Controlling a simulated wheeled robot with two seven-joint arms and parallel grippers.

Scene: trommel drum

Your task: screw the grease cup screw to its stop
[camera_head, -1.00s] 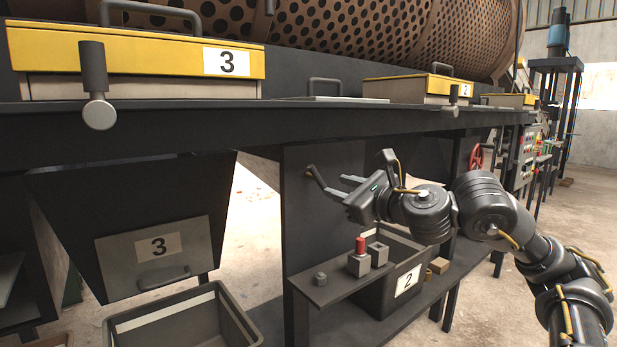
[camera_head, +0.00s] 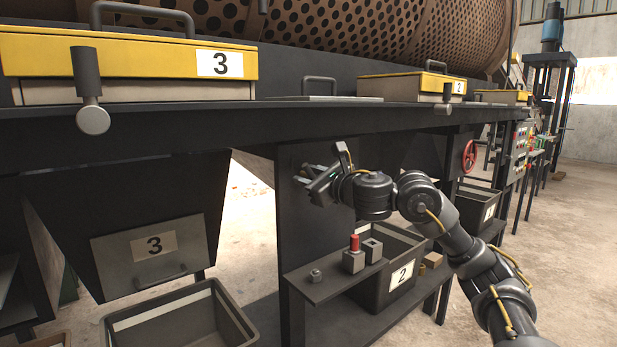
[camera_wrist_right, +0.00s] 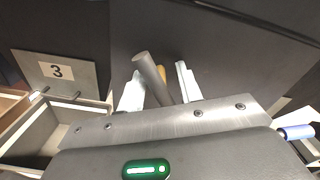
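A dark grey bar handle (camera_wrist_right: 152,75) with a brass-coloured part (camera_wrist_right: 163,74) behind it projects from the dark panel in the right wrist view. I take this to be the grease cup screw, though its label is not visible. My right gripper (camera_wrist_right: 158,90) has its two pale fingers apart, one on each side of the bar, with gaps showing; I cannot tell whether either touches. In the head view my right gripper (camera_head: 308,180) is at the dark panel above the small shelf, and it hides most of the handle. My left gripper is in neither view.
Below the gripper, a shelf (camera_head: 325,288) holds a block with a red cylinder (camera_head: 354,243), another block (camera_head: 372,251) and a nut-like part (camera_head: 315,275). Bin 2 (camera_head: 402,275) stands behind the shelf. The dark table edge (camera_head: 300,112) runs above. An open bin (camera_head: 180,318) is at lower left.

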